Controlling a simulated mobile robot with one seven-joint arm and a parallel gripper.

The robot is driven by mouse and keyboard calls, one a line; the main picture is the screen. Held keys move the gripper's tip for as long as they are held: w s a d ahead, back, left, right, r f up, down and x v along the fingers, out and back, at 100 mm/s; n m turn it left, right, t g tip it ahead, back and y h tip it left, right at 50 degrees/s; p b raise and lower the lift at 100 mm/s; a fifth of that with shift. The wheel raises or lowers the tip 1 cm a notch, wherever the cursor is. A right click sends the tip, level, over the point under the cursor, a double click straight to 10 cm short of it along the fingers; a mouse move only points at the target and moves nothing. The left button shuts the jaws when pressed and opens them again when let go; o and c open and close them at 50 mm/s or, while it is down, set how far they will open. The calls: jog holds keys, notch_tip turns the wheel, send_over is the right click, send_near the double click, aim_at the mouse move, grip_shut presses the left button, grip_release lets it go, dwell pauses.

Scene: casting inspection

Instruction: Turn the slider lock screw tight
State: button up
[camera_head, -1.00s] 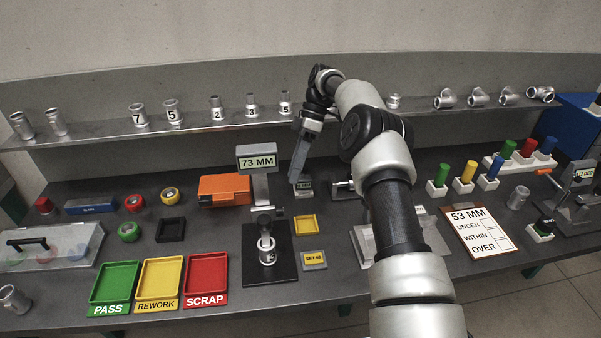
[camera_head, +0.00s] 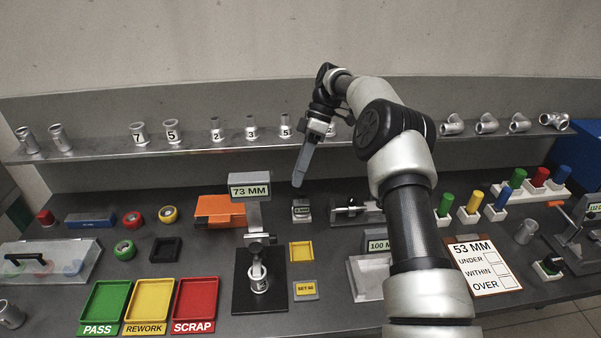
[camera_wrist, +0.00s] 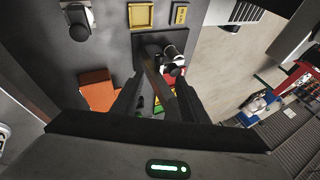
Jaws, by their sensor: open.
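The height gauge (camera_head: 249,191) stands left of centre on a dark base plate (camera_head: 237,302), its display reading 73 MM. Its slider (camera_head: 260,239) carries a dark knob-like part; I cannot tell clearly which part is the lock screw. A silvery casting (camera_head: 259,279) stands upright on the base below the slider. My gripper (camera_head: 299,184) is open and empty, right of the gauge and above the bench, apart from it. In the wrist view the two dark fingers (camera_wrist: 157,84) are spread, with a grey-brown bar visible between them and the casting (camera_wrist: 174,42) beyond.
A small grey block (camera_head: 301,210) sits below my gripper. A yellow square tray (camera_head: 301,252) and SET-60 block (camera_head: 306,290) lie right of the gauge. An orange box (camera_head: 219,210) lies to its left, with PASS, REWORK and SCRAP trays (camera_head: 195,306) in front.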

jog(key=s+d+f+y+b, duration=0.3)
jog(key=d+f+y+b, duration=0.3)
jog(key=f, duration=0.5)
jog(key=n+t+y+b, duration=0.1)
jog(key=t+y+b, duration=0.25)
jog(key=b, duration=0.35)
send_near(273, 239)
jog(key=f+x, duration=0.1)
jog(key=x, duration=0.6)
jog(key=shift+w, duration=0.35)
jog(key=shift+t+h, duration=0.25)
jog(key=shift+c, duration=0.2)
grip_shut()
